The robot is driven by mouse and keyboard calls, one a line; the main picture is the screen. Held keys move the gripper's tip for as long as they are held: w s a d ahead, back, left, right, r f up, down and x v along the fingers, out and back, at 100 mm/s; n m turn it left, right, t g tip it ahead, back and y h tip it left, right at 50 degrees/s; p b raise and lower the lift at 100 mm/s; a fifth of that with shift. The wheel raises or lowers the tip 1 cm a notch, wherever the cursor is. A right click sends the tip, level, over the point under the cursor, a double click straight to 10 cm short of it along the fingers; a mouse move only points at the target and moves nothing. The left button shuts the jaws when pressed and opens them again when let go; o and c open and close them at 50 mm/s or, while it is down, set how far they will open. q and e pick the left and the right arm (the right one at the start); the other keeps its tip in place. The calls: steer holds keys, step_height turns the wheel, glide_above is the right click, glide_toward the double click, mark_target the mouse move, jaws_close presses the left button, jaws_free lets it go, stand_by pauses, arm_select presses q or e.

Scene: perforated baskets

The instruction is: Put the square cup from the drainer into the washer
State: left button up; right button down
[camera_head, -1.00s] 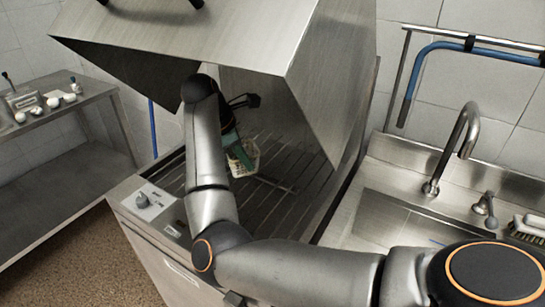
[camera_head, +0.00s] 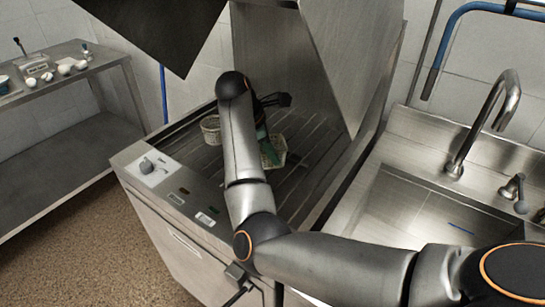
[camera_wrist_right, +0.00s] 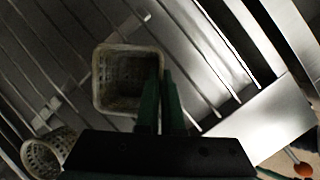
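The square cup (camera_head: 277,152) is a small, pale perforated basket, at or just above the slatted rack inside the steel washer (camera_head: 190,192). It shows from above in the right wrist view (camera_wrist_right: 112,88). My right gripper (camera_wrist_right: 161,85) has its two green fingers close together, one on each side of the cup's right wall, and looks shut on it. In the head view my right arm partly hides the gripper (camera_head: 262,145) and cup. My left gripper is not in view.
A round perforated basket (camera_head: 211,130) stands on the rack left of my arm, and also shows in the wrist view (camera_wrist_right: 48,155). The washer's raised hood (camera_head: 345,50) hangs above. A sink with a tap (camera_head: 490,110) is at right, a side table (camera_head: 70,80) at left.

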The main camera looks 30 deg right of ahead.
steer(key=shift+f, duration=0.55)
steer(key=shift+f, duration=0.2)
steer(key=c, duration=1.1)
jaws_free()
steer(key=shift+r, duration=0.1)
steer(key=shift+o, duration=0.2)
